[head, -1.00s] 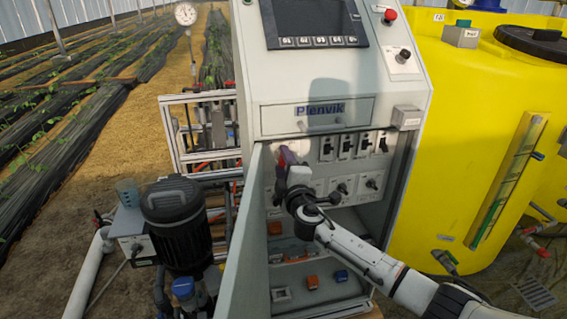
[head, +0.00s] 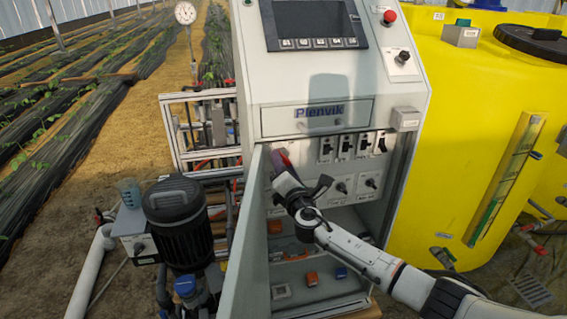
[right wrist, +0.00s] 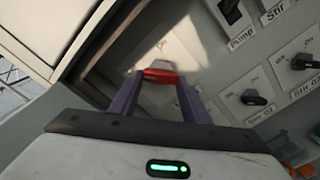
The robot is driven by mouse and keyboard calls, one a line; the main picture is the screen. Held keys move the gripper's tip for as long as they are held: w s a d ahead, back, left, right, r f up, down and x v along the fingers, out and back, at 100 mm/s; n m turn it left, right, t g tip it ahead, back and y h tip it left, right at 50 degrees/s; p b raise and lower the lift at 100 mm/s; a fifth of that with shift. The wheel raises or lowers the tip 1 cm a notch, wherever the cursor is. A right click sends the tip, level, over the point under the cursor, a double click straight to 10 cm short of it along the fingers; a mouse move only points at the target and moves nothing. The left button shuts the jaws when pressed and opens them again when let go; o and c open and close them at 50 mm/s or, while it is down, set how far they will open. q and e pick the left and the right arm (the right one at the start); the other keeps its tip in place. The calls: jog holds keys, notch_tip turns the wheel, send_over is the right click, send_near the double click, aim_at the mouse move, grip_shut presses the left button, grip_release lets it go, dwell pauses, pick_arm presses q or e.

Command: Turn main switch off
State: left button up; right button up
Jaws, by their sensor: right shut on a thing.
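The main switch's red handle (right wrist: 160,75) shows in the right wrist view, on a pale panel plate. My right gripper (right wrist: 158,88) is shut on this handle, with one purple finger on each side of it. In the head view my right gripper (head: 281,160) reaches into the open cabinet (head: 398,190) at the upper left of the switch panel, just right of the open door (head: 247,235). There the wrist and fingers hide most of the main switch. Its label cannot be read. My left gripper is not in view.
Black toggle switches (head: 345,146) and rotary knobs (head: 370,183) sit right of my gripper. A red stop button (head: 389,16) is on the upper console. A dark pump motor (head: 178,220) stands left of the door, and a yellow tank (head: 460,130) stands to the right.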

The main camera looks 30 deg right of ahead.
jog(key=shift+n, duration=0.6)
jog(key=o, duration=1)
jog(key=shift+o, duration=0.2)
jog(key=v, duration=1)
jog(key=shift+s, duration=0.15)
